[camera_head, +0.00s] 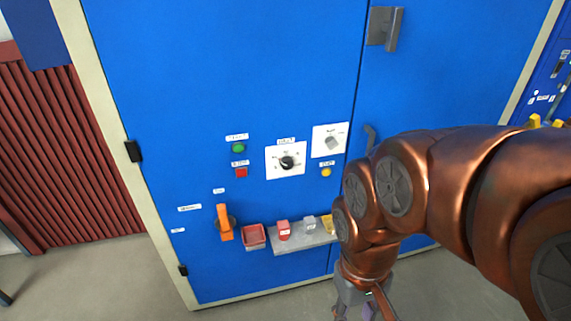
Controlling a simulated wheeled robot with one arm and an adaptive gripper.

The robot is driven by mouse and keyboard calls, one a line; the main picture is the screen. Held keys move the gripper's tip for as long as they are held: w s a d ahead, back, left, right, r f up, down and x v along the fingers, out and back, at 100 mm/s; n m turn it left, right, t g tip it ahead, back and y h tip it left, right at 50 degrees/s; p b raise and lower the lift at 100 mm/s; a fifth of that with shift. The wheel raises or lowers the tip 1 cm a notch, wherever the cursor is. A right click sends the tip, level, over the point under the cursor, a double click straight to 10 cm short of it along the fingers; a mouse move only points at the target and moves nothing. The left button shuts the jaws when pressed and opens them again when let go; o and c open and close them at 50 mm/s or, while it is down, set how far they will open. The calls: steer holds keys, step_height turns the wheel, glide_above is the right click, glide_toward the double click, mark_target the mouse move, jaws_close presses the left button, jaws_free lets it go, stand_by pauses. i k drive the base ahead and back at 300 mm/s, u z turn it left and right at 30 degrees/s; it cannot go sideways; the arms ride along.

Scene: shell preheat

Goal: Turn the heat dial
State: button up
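A black rotary knob (286,162) sits on a white square plate (272,172) with marks around it, on the blue cabinet door. A second white plate (319,150) with a grey knob (333,142) is to its upper right. The small labels are too blurred to tell which one is the heat dial. My gripper (355,313) is at the bottom edge, low and to the right of both knobs, apart from them. Its fingers are mostly cut off by the picture edge, so I cannot see whether it is open or shut.
A green button (238,148), a red button (241,172) and a yellow button (326,172) flank the plates. An orange handle (224,222) juts out lower left. A red tray (253,237) and a grey shelf (290,245) with small blocks stick out below.

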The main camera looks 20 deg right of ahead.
mark_target(287, 163)
steer(key=z, duration=1.2)
steer(key=k, duration=1.1)
steer(key=u, duration=1.8)
steer(key=i, duration=0.5)
steer(key=u, duration=0.05)
